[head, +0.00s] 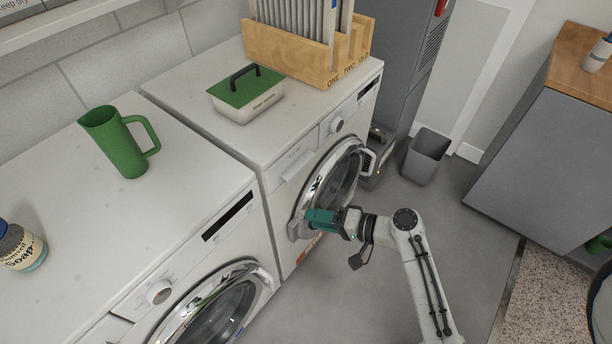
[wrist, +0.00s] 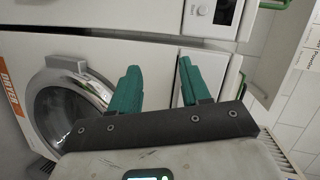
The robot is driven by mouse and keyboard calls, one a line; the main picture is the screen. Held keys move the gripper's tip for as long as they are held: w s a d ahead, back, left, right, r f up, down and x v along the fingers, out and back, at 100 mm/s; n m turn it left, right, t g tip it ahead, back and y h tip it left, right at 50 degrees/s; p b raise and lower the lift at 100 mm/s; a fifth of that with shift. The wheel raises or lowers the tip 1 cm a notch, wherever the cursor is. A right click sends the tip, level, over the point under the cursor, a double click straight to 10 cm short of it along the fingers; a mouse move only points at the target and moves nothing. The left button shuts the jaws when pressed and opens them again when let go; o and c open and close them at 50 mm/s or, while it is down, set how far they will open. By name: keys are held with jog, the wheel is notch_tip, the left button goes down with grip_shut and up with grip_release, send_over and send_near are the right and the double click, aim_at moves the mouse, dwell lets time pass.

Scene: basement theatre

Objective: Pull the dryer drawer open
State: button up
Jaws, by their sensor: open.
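The dryer (head: 285,215) is the white machine on the right in the head view, with an orange label low on its front. Its drawer (head: 297,164) is at the upper left of the front, left of the knob, and looks shut. In the wrist view, turned sideways, the drawer front (wrist: 214,66) appears to be the white panel behind and right of the fingers; its handle is not clear there. My gripper (head: 310,219) is open and empty, with teal fingers, below the drawer and in front of the round door's left side. The fingers (wrist: 158,88) also show in the wrist view.
The dryer's round chrome door (head: 312,190) has a protruding grey handle near my gripper. A second white machine (head: 190,262) stands to the left. A green-lidded box (head: 246,98) and a wooden rack (head: 290,62) sit on the dryer.

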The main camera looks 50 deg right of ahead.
aim_at(303, 171)
jog(key=d+r+m+t+h, duration=0.2)
jog(key=d+m+t+h, duration=0.2)
jog(key=d+m, duration=0.3)
jog(key=shift+n, duration=0.7)
jog(key=w, duration=0.7)
jog(key=w+d, duration=0.1)
jog(key=w, duration=0.3)
jog(key=shift+r, duration=0.15)
jog(key=shift+s, duration=0.1)
grip_shut()
